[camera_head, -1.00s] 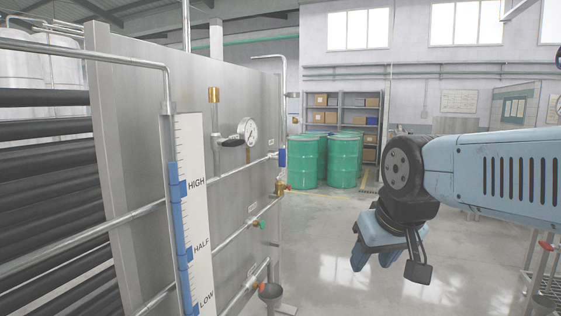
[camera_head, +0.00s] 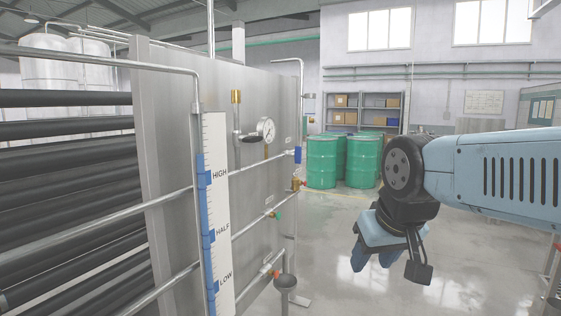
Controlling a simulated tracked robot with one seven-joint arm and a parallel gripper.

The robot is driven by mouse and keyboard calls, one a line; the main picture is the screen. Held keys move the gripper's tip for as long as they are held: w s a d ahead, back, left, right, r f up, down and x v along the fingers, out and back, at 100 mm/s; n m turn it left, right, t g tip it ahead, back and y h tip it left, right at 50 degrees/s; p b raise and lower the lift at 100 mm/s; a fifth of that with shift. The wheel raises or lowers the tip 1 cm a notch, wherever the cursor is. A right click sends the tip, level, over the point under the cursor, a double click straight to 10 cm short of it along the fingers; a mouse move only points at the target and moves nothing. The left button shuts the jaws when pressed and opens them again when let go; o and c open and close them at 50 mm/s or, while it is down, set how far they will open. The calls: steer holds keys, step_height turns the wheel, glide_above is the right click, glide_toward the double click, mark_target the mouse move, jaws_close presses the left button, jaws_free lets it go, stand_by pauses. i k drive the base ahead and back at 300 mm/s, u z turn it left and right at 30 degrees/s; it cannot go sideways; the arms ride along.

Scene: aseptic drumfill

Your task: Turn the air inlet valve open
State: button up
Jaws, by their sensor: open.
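My gripper (camera_head: 371,258) hangs at the right of the picture, pointing down with its blue fingers open and empty. It is apart from the metal panel (camera_head: 272,88) on the left. A dark lever (camera_head: 249,139) sits beside the round gauge (camera_head: 266,129). The labels are too small to read, so I cannot tell which one is the air inlet valve.
A level scale (camera_head: 219,205) marked HIGH, HALF and LOW stands at the panel's near side. A grey funnel (camera_head: 286,283) stands low by the panel's far end. Green drums (camera_head: 321,162) and shelves (camera_head: 372,101) are behind. Bare floor lies between panel and gripper.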

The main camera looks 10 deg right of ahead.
mark_target(297, 153)
steer(key=k, duration=0.55)
steer(key=z, duration=0.35)
steer(key=i, duration=1.55)
steer(key=u, duration=0.35)
